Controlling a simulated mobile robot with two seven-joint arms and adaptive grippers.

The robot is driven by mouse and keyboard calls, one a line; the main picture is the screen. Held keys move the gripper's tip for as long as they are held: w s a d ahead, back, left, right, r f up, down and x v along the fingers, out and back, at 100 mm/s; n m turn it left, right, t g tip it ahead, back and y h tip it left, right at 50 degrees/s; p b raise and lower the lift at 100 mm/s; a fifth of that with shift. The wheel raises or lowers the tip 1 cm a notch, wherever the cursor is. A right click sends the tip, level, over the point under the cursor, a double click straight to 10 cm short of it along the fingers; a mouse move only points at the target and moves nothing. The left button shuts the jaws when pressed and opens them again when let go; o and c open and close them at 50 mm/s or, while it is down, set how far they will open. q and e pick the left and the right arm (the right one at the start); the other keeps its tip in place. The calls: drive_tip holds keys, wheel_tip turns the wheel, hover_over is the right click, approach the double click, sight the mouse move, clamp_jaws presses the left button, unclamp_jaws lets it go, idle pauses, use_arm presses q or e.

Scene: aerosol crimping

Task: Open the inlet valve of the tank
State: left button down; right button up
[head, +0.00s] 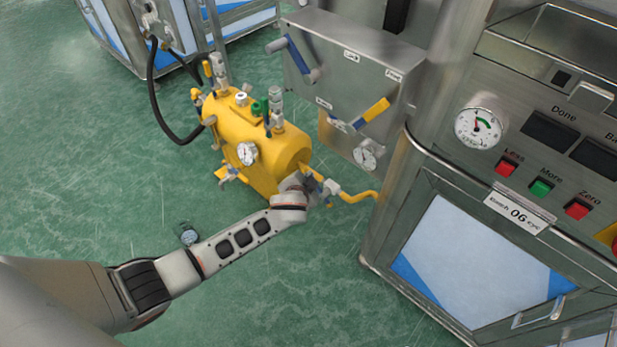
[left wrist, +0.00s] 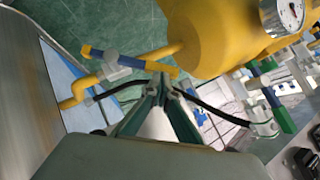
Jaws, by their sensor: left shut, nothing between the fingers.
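The yellow tank (head: 258,135) lies on the green floor with fittings and a gauge on it; it also shows in the left wrist view (left wrist: 205,40). A yellow pipe (head: 362,196) leaves its near right end. In the left wrist view a valve handle (left wrist: 140,65), yellow with a blue part, crosses this pipe at an angle at a grey valve body. My left gripper (left wrist: 165,88) is shut and empty, its tips close to the yellow end of that handle; contact is unclear. In the head view my wrist partly hides the gripper. My right gripper is out of view.
A grey panel (head: 345,62) with a blue handle (head: 298,55) and a yellow-blue handle (head: 372,111) stands behind the tank. A steel cabinet (head: 400,220) with buttons and a gauge stands to the right. A black hose (head: 152,85) curves left of the tank.

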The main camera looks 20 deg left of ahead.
use_arm(q)
drive_tip(key=a+f+h, duration=0.1)
drive_tip(key=f, duration=0.1)
drive_tip(key=w+a+f+n+g+h+p, duration=0.1)
drive_tip(key=a+f, duration=0.1)
drive_tip(key=shift+w+a+f, duration=0.15)
drive_tip(key=shift+a, duration=0.1)
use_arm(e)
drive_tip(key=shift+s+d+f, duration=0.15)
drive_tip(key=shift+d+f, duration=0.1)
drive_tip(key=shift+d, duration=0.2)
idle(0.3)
